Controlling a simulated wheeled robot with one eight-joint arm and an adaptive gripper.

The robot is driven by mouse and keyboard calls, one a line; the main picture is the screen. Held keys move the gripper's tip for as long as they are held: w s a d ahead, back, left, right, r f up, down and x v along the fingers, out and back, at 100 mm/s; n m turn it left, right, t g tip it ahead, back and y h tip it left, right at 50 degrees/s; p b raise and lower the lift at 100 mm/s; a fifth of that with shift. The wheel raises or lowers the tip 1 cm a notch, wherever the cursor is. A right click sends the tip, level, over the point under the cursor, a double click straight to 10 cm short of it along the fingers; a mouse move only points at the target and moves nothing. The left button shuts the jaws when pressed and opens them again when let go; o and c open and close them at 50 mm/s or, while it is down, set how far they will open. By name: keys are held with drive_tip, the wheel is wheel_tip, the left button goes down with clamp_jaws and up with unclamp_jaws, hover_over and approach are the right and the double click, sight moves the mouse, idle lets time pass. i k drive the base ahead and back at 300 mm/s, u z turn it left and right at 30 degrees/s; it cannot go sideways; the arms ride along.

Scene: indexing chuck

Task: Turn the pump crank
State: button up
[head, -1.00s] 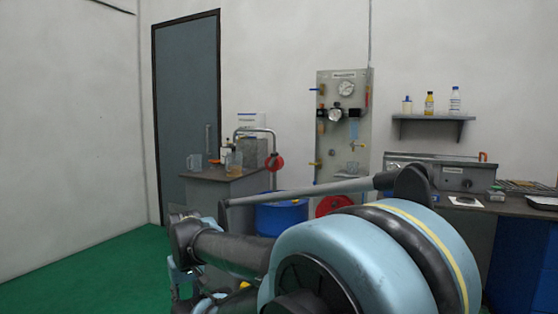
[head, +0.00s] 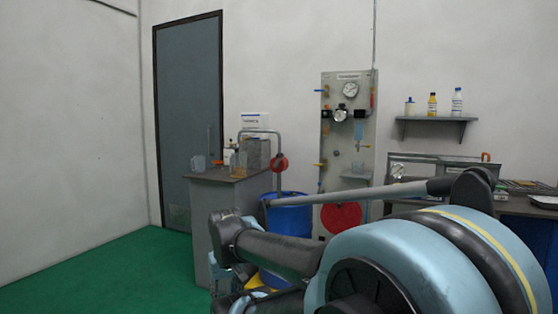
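A blue drum (head: 291,216) stands on the floor beside the grey cabinet. A grey bent pipe (head: 263,133) rises above the drum, with a small red round part (head: 279,163) on its right side. This looks like the pump, but I cannot make out a crank handle at this size. My arm crosses the lower middle and right of the head view and hides the drum's lower part. No gripper fingers can be made out, so I cannot tell what they touch.
The grey cabinet (head: 203,222) carries glassware on top. A gauge panel (head: 338,168) stands behind, with a large red disc (head: 341,217) low in front. A workbench (head: 519,208) is at right under a bottle shelf (head: 431,120). The green floor (head: 110,275) at left is clear.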

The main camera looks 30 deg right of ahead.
sight(280, 156)
drive_tip(key=z, duration=0.05)
drive_tip(key=i, duration=1)
drive_tip(key=u, duration=0.05)
